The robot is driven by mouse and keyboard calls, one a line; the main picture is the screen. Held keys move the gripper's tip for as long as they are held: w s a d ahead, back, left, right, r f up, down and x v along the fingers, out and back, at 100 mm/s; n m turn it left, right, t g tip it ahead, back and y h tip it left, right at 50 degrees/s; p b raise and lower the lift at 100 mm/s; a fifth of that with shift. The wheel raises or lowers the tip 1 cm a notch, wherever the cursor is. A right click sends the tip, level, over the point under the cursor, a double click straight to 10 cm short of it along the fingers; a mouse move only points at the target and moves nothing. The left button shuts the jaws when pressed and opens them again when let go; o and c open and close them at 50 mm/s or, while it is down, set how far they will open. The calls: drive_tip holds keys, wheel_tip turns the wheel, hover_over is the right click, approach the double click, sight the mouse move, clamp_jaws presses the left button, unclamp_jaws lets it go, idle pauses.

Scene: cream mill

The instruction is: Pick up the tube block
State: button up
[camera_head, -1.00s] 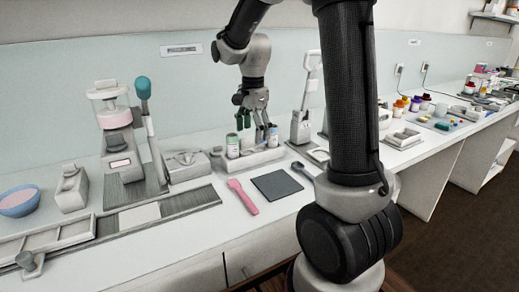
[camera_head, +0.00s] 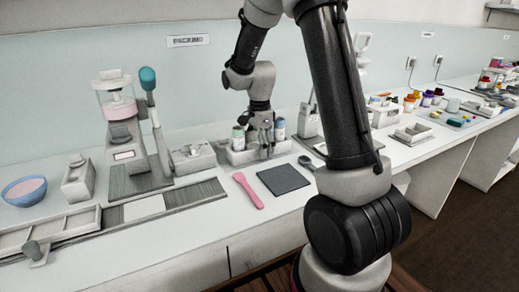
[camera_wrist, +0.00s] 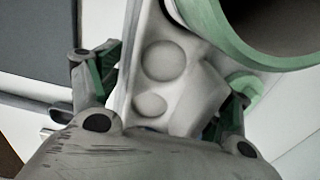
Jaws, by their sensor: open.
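The tube block (camera_head: 236,160) is a pale, low holder on the bench, in the middle of the head view. My gripper (camera_head: 262,150) is low at the block, between the two vials, pointing down. In the wrist view my gripper's fingers (camera_wrist: 165,92) are spread wide with the tube block (camera_wrist: 162,62) between them; two round hollows show on it. A large green rim (camera_wrist: 215,32) is close at the upper right. Whether the fingers touch the block cannot be told.
A dark square mat (camera_head: 284,180) and a pink spatula (camera_head: 250,190) lie in front of the block. A grey device (camera_head: 192,157) stands to its left and an upright pale device (camera_head: 307,122) to its right. The front bench edge is mostly clear.

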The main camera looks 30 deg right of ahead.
drive_tip(key=c, duration=1.4)
wheel_tip(320, 180, up, 10)
